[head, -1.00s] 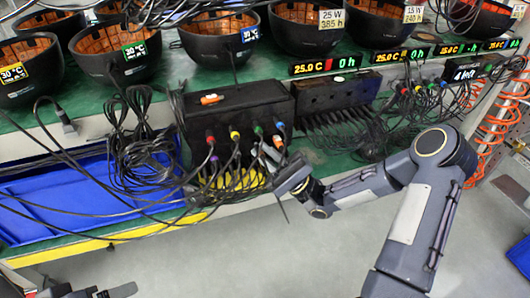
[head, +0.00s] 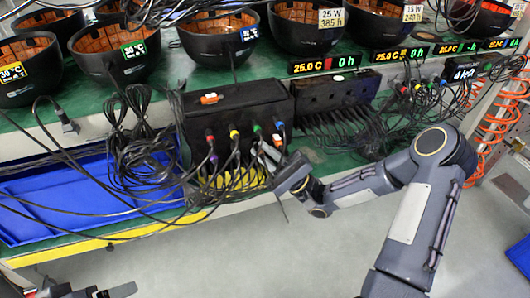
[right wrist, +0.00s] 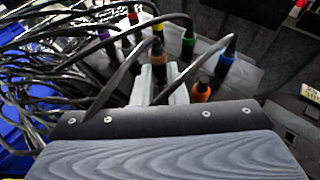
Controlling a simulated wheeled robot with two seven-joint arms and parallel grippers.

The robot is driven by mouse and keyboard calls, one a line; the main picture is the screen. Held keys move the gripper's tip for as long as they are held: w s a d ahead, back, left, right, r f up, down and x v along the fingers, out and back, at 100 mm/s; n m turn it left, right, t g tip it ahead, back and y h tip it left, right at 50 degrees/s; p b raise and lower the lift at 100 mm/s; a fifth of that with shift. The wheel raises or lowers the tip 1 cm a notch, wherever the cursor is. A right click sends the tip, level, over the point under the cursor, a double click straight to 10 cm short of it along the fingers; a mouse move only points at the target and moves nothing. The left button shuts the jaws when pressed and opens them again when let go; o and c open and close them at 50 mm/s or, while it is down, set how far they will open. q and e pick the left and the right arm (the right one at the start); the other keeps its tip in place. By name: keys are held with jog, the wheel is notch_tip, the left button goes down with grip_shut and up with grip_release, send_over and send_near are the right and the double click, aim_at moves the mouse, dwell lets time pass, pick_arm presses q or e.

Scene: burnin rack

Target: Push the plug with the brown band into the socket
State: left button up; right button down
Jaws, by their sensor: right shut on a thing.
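In the right wrist view, the plug with the brown band (right wrist: 158,58) sits between the two pale fingers of my right gripper (right wrist: 160,88), which is shut on it. A dark cable runs from the plug. Its tip is toward the grey panel; I cannot tell how deep it is in a socket. In the head view, my right gripper (head: 275,165) is at the lower right of the black socket box (head: 240,100), close to its front; the brown band cannot be made out there. My left gripper (head: 95,293) is at the bottom left edge, partly cut off, away from the box.
Red (head: 210,138), yellow (head: 234,134), green (right wrist: 188,42), blue (right wrist: 226,62), orange (right wrist: 202,92) and purple (right wrist: 103,33) banded plugs surround the brown one. Loose cables hang left over a blue tray (head: 40,212). A second black box (head: 335,92) stands right. The floor in front is clear.

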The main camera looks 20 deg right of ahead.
jog(key=shift+w, duration=0.55)
dwell(0.4)
jog(key=c, duration=1.4)
grip_release()
jog(key=shift+o, duration=0.2)
jog(key=shift+d, duration=0.1)
jog(key=v, duration=0.7)
jog(key=shift+f+p, duration=0.3)
jog(key=shift+f, duration=0.05)
jog(key=shift+s+d+g, duration=0.1)
jog(key=shift+g, duration=0.2)
